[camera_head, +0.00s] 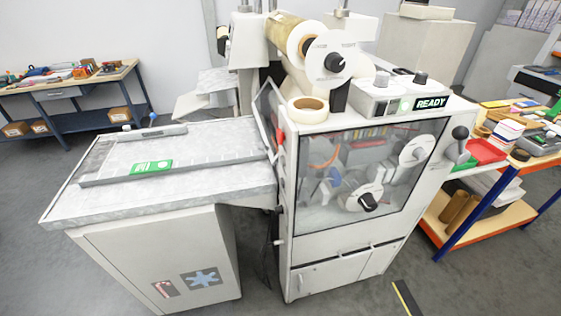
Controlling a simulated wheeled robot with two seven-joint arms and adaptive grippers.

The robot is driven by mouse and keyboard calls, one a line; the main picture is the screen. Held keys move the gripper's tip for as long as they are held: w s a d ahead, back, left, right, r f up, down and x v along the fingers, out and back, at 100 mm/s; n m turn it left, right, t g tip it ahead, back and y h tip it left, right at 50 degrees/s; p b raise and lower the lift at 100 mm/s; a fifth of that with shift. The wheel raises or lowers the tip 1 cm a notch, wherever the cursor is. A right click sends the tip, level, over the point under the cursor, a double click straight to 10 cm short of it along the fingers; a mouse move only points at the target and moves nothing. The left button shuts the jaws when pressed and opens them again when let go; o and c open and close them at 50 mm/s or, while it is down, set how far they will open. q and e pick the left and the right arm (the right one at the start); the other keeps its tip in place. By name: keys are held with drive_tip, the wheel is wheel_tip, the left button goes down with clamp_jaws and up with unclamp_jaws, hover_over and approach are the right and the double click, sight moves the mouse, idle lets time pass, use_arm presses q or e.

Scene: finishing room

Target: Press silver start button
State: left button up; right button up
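A laminating-type machine (345,190) stands in the middle, with a grey control box (378,99) on its top right. The box's front carries a lit "READY" display (431,103) and, left of it, a small green-lit spot (404,106). A small round pale button (392,107) seems to sit beside the green spot; it is too small to tell if it is the silver start button. Two dark-topped knobs (420,78) stand on top of the box. Neither of my grippers is in view.
A grey feed table (215,150) with a green card (151,167) adjoins the machine on the left. A tape roll (307,105) lies on the machine top. A black-knobbed lever (459,133) sticks out at right. A cluttered workbench stands right; floor in front is mostly clear.

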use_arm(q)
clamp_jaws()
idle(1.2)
